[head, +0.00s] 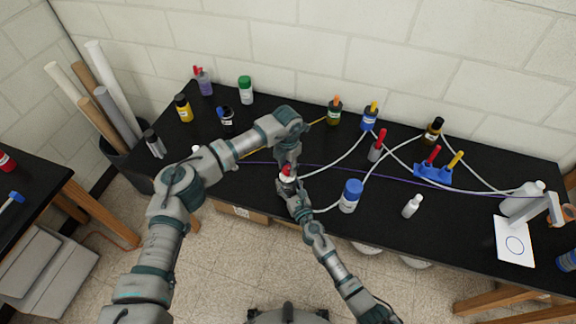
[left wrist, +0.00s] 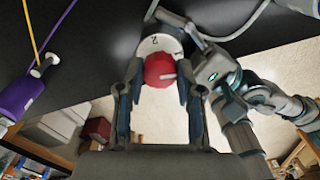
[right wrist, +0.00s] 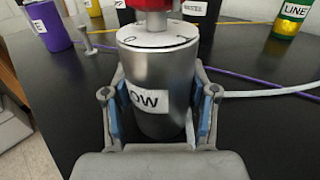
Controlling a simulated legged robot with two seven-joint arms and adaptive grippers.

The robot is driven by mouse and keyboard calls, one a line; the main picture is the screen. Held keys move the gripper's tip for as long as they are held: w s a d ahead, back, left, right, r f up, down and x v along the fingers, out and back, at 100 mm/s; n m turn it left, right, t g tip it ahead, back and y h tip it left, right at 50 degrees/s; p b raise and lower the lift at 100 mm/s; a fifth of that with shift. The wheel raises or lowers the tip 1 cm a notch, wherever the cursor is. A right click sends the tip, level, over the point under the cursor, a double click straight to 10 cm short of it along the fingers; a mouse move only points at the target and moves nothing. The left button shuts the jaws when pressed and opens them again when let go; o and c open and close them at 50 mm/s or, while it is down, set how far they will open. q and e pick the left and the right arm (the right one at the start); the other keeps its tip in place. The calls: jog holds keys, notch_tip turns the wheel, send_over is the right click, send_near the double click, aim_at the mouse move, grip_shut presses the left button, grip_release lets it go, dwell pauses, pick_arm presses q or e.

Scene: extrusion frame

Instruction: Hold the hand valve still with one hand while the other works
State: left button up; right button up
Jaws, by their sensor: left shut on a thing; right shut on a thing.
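The hand valve is a silver cylinder (right wrist: 158,70) with a white dial plate on top and a red knob (left wrist: 159,70). A label ending in "OW" shows on its side, and a "2" shows on the dial. In the head view the red knob (head: 286,170) is near the table's front edge, between my grippers. My left gripper (left wrist: 159,78) is shut on the red knob from above. My right gripper (right wrist: 160,112) is shut around the silver body from the front, with a blue-padded finger on each side. The valve's lower end is hidden.
White hoses (head: 335,160) run right from near the valve. A blue-capped white bottle (head: 350,195) stands close right, with a small white bottle (head: 412,206) beyond. Several bottles line the back. A blue rack (head: 433,173) and a paper sheet (head: 514,241) are farther right.

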pick_arm(q)
jog(key=m, duration=0.4)
jog(key=shift+w+a+m, duration=0.1)
jog(key=shift+a+m, duration=0.1)
jog(key=shift+m, duration=0.1)
pick_arm(e)
jog(key=shift+d+f, duration=0.1)
pick_arm(q)
jog(key=m, duration=0.3)
jog(key=shift+m, duration=0.3)
jog(key=m, duration=0.4)
jog(key=shift+w+a, duration=0.1)
jog(key=shift+m, duration=2.2)
jog(key=o, duration=1.2)
jog(key=shift+d, duration=0.2)
